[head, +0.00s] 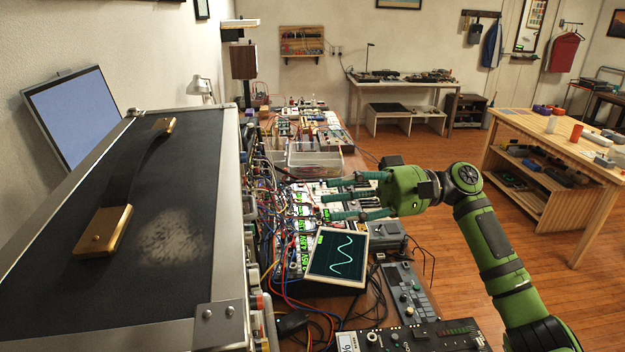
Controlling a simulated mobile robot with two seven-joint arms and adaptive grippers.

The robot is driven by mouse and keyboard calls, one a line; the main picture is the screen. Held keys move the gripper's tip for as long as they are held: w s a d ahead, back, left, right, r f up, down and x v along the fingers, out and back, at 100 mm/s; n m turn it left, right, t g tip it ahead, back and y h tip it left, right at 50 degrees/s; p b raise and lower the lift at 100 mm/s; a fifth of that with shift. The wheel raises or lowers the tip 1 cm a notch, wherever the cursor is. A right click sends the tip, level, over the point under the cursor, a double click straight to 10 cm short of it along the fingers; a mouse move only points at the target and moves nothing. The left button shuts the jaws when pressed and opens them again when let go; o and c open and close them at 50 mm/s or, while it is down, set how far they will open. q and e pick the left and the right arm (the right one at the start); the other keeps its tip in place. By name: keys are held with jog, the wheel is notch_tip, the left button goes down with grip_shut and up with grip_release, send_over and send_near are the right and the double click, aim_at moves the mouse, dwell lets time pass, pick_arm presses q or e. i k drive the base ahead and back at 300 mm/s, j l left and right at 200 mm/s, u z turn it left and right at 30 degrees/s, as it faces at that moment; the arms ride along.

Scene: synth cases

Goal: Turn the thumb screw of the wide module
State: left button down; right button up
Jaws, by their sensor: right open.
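My right gripper (329,198) reaches in from the right, its green fingers spread and pointing left. Nothing shows between them. The fingertips are just right of a dense bundle of coloured patch cables (272,205) along the front of a large black case (190,170) with metal edges. That front faces right and shows only at a steep slant. I cannot make out the wide module or its thumb screw there; cables and the slant hide them. I cannot tell whether the fingers touch anything. My left gripper is not in view.
A tilted screen with a green wave (338,256) stands below my right gripper. Green-lit displays (303,226) sit beside the cables. A clear bin (314,160) is behind the gripper. A grey keyed device (405,290) and a black panel (420,338) lie nearer. Wooden floor is open at right.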

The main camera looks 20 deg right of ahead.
aim_at(249, 238)
jog(key=k, duration=1)
